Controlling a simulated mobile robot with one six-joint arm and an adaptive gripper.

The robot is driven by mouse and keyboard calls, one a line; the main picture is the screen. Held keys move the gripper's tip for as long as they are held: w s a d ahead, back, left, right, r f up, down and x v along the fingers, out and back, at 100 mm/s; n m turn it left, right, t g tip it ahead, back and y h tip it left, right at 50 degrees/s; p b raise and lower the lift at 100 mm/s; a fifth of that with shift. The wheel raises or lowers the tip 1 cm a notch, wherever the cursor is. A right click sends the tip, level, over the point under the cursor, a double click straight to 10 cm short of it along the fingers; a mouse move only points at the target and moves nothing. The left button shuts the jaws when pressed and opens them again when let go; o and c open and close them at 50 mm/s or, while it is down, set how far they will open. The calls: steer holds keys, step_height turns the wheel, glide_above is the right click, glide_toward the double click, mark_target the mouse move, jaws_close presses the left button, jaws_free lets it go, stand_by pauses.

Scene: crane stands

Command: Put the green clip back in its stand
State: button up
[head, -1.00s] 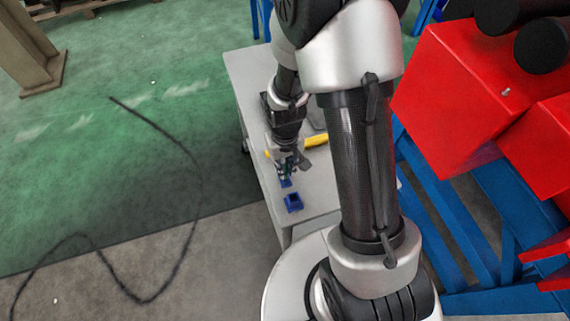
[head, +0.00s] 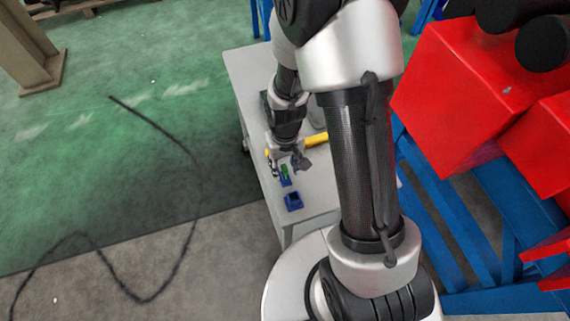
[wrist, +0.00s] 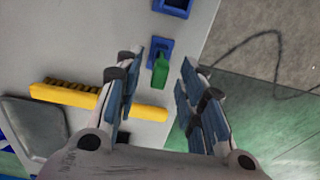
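The green clip (head: 285,170) stands upright in a small blue stand (head: 286,182) on the grey table. In the wrist view the clip (wrist: 160,70) rises from the blue stand (wrist: 152,53), with its lower end inside the stand's outline; how deep it sits is hidden. My gripper (head: 289,163) is open above and behind the clip. In the wrist view its fingers (wrist: 161,84) are spread wide on either side, with a clear gap to the clip, and hold nothing.
A second blue stand (head: 293,202) with a dark opening is nearer the table's front edge. A yellow-handled brush (head: 316,140) and a grey dustpan (wrist: 35,125) lie beside my gripper. The table (head: 318,190) is otherwise mostly bare. Red boxes (head: 460,100) are at the right.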

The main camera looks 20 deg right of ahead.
steer(key=shift+r+p, duration=1.9)
steer(key=shift+r, duration=0.6)
step_height(320, 180, up, 13)
step_height(320, 180, up, 9)
steer(key=t, duration=0.2)
glide_above(285, 168)
steer(key=s, duration=0.5)
steer(key=s+r+t, duration=0.2)
steer(key=s+r, duration=0.4)
steer(key=s, duration=0.3)
steer(key=shift+s+r+t, duration=0.2)
steer(key=shift+s+t, duration=0.1)
steer(key=shift+s, duration=0.1)
steer(key=shift+s, duration=0.1)
